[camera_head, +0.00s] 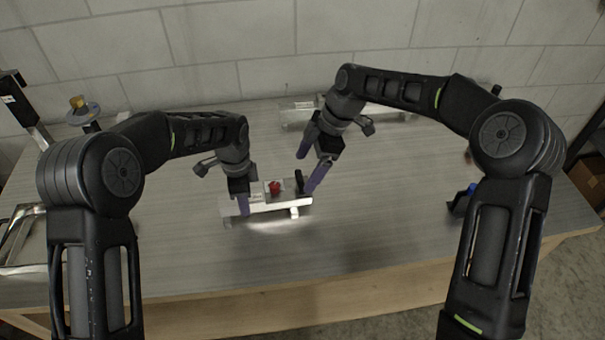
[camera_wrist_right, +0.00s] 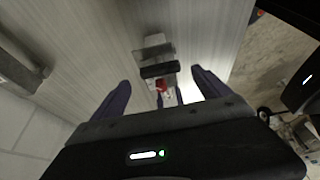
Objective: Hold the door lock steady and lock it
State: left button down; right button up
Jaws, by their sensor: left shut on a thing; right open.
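The door lock (camera_head: 272,207) is a silver bar-shaped piece lying on the table, with a red part (camera_head: 274,187) on top and an upright black handle (camera_head: 299,181) near its right end. My left gripper (camera_head: 243,203) is shut on the door lock at its left end. My right gripper (camera_head: 309,168) is open near the black handle. In the right wrist view the black handle (camera_wrist_right: 158,71) and the red part (camera_wrist_right: 161,86) show between the open fingers of my right gripper (camera_wrist_right: 160,78). I cannot tell whether a finger touches the handle.
The grey table (camera_head: 370,215) is mostly clear in front and to the right of the lock. Another silver piece (camera_head: 297,114) lies at the back near the block wall. A dark object with a blue part (camera_head: 472,188) sits at right. A metal frame (camera_head: 22,240) stands at left.

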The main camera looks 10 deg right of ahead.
aim_at(300, 179)
jog(key=shift+x, duration=1.65)
jog(key=shift+w, duration=0.1)
jog(key=c, duration=1.4)
